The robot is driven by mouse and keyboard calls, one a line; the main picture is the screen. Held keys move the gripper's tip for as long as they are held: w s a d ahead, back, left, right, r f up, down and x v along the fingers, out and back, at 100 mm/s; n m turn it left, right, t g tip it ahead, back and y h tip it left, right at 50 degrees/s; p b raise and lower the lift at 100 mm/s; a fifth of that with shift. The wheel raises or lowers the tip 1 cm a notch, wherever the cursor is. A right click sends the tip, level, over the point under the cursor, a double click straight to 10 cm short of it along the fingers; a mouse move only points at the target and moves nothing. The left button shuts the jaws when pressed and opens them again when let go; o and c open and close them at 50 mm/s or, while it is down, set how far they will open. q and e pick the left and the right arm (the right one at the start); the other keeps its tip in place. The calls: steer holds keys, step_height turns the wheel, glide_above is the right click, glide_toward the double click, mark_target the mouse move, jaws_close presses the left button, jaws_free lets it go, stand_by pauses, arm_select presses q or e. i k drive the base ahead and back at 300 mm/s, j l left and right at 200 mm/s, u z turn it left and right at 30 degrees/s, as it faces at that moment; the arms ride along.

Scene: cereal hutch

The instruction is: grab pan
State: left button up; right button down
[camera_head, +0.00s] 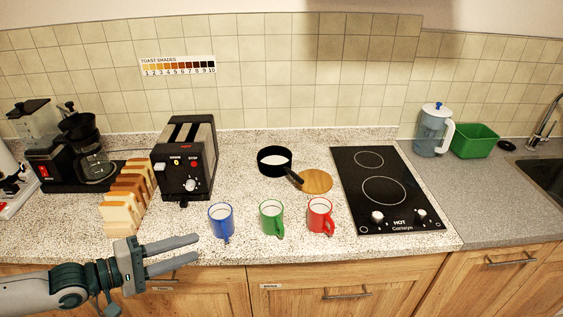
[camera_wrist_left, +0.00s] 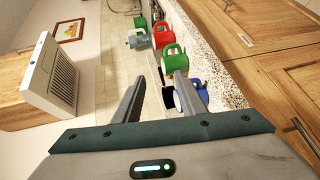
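A small black pan (camera_head: 273,162) with a pale inside stands on the speckled counter in the head view. Its dark handle points toward the lower right, over the edge of a round wooden board (camera_head: 316,181). My left gripper (camera_head: 197,250) is at the counter's front edge, left of and nearer than the pan. Its two fingers are apart with nothing between them. In the left wrist view the open fingers (camera_wrist_left: 160,95) show with mugs beyond them; I cannot make out the pan clearly there. My right gripper is not in view.
Blue (camera_head: 221,221), green (camera_head: 271,217) and red (camera_head: 320,215) mugs stand in a row in front of the pan. A toaster (camera_head: 184,160) and bread slices (camera_head: 128,197) are left. A black cooktop (camera_head: 385,190) is right. Some counter around the pan is clear.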

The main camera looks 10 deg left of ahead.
mark_target(273, 161)
steer(key=i, duration=1.2)
